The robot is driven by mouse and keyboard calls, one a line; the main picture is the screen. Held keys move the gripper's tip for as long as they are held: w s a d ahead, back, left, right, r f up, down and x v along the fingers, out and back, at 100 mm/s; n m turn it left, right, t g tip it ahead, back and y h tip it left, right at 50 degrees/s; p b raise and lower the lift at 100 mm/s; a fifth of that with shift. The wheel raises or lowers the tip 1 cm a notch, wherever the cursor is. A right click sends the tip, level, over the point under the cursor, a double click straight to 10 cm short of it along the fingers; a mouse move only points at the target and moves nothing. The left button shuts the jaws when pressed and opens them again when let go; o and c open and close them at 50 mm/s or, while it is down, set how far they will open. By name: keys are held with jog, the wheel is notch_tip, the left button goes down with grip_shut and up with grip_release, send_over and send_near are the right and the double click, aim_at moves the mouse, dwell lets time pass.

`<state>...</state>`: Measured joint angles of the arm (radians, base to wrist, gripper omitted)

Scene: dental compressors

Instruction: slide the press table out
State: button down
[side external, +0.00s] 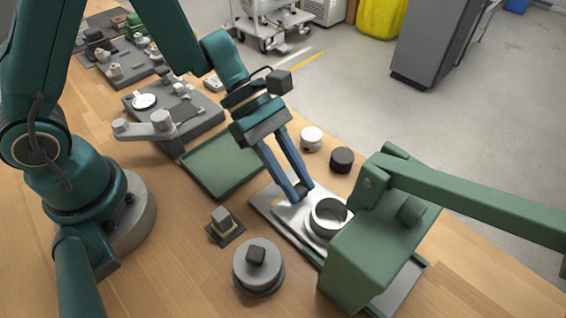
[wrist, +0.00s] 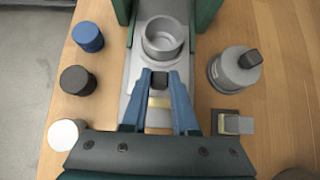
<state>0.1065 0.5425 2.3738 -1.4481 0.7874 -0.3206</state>
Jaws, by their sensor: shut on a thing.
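The green press (side external: 370,250) stands at the right, its long lever arm reaching out to the right. Its light grey press table (side external: 288,214) lies low at the front, carrying a grey metal ring cup (side external: 328,218). In the wrist view the cup (wrist: 163,40) sits straight ahead, between the green press sides. My gripper (side external: 301,192) is low over the front of the table. Its blue fingers are shut on a small dark handle (wrist: 159,87) on the table, just in front of the cup. The fingertips partly hide the handle.
A white cylinder (side external: 311,137) and a black cylinder (side external: 341,159) stand beside the press; a blue one (wrist: 88,37) shows in the wrist view. A round grey weight (side external: 258,270) and small block (side external: 222,219) stand on the other side. A green tray (side external: 222,165) lies behind my gripper.

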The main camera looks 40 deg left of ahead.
jog(key=shift+a, duration=1.55)
jog(key=c, duration=0.7)
grip_release()
jog(key=shift+v, duration=2.55)
